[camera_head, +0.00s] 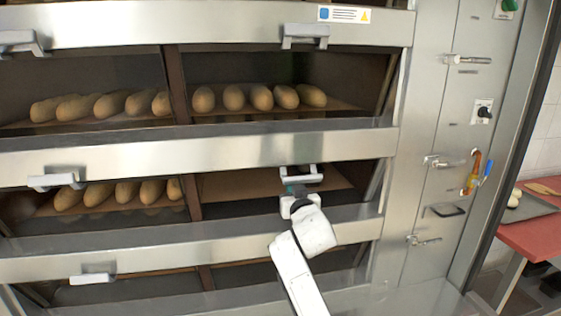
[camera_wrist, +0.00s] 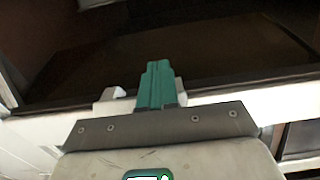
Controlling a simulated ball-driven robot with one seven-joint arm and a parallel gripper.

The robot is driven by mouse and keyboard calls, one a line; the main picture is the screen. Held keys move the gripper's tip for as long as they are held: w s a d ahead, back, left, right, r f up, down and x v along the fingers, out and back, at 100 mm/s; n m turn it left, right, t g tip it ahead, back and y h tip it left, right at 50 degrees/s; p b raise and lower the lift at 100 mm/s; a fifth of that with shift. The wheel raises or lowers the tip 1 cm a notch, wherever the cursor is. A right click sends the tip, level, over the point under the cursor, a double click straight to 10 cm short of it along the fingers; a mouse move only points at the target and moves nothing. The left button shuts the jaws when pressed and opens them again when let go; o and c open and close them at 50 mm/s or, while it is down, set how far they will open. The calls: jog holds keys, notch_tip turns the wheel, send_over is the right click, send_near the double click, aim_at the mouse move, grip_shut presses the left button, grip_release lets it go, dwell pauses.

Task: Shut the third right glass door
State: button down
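The handle (camera_head: 300,174) at the right half of the lower bread deck is a pale bar on two short posts. It hangs just below the metal rail, in front of a chamber with a bare brown board (camera_head: 232,186). My gripper (camera_head: 297,191) is at this handle, just below it. In the wrist view, the teal fingers (camera_wrist: 156,86) lie between two white handle posts, over a pale edge with a dark chamber beyond. The fingers overlap, so I cannot tell whether they are closed around the bar. The glass and how far this door stands open are hard to make out.
Loaves (camera_head: 262,97) fill the deck above, and more loaves (camera_head: 125,192) lie in the chamber to the left. Other handles (camera_head: 305,35) sit on neighbouring doors. A control panel (camera_head: 455,160) stands at the right. A red table (camera_head: 535,240) with a tray is farther right.

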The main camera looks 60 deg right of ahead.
jog(key=shift+t, duration=0.3)
jog(key=r+p, duration=0.1)
jog(key=r, duration=0.1)
jog(key=r+p, duration=0.1)
jog(key=r, duration=0.1)
jog(key=a+r, duration=0.1)
jog(key=r, duration=0.1)
jog(key=shift+s+r+p, duration=0.1)
jog(key=shift+r+p, duration=0.05)
jog(key=shift+p, duration=0.25)
jog(key=shift+w+a+r+p, duration=0.4)
jog(key=shift+r+p, duration=0.15)
jog(key=shift+r, duration=0.15)
jog(key=shift+f, duration=0.1)
jog(key=shift+s+d+f, duration=0.45)
jog(key=shift+s+f, duration=0.15)
jog(key=shift+s, duration=0.15)
jog(key=s+a+f, duration=0.2)
jog(key=s+a, duration=0.3)
jog(key=a, duration=0.1)
jog(key=shift+s+a+f+b, duration=0.15)
jog(key=shift+s+a+b, duration=0.15)
jog(key=shift+a, duration=0.05)
